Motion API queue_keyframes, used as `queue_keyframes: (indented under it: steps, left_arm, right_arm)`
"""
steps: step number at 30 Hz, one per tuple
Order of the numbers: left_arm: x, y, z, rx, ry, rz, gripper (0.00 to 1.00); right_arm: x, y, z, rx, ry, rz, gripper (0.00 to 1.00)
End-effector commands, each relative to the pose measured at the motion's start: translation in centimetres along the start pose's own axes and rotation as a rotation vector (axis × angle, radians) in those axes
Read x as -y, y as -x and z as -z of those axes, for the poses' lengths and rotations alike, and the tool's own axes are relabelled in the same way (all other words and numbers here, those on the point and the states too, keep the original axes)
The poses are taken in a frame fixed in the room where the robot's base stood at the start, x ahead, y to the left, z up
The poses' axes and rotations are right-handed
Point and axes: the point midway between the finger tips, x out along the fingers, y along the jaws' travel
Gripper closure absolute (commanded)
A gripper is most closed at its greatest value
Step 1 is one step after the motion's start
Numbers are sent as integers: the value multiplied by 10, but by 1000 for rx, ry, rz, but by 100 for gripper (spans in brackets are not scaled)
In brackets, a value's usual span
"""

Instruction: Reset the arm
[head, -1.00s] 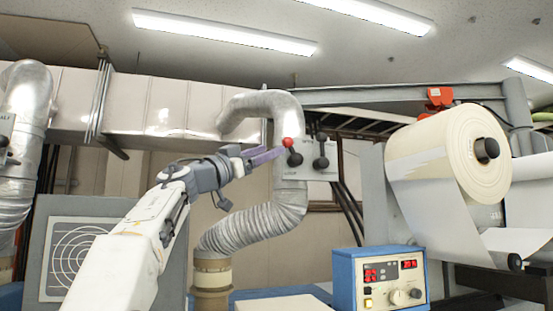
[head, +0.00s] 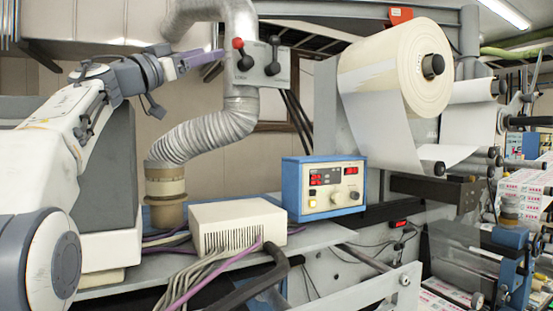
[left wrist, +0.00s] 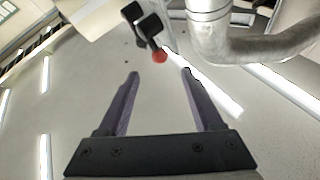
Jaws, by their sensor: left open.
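My left gripper (head: 200,62) is raised at the upper left in the head view, its purple fingers pointing right. The left wrist view shows the two fingers (left wrist: 158,85) spread apart with nothing between them. Just beyond the fingertips is a grey lever box (head: 262,68) with two black levers. The left lever has a red knob (head: 238,43) and the right lever a black knob (head: 274,40). In the left wrist view the red knob (left wrist: 160,57) lies beyond the fingertips, apart from them. My right gripper is not in view.
A silver duct (head: 215,130) runs behind the lever box and my left gripper. A blue control box (head: 290,190) and a beige vented box (head: 225,222) stand on the bench below. A large paper roll (head: 385,65) hangs at the right.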

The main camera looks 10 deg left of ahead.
Motion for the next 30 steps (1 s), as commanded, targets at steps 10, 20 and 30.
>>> queue_keyframes:
  steps: [10,20,30]
  left_arm:
    - [1,-64,4,0,0,-2,33]
    - [1,-82,0,0,-1,1,33]
    - [0,-82,0,-1,-1,1,33]
  right_arm:
    - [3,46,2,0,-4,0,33]
    - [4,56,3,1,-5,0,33]
    - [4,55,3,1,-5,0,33]
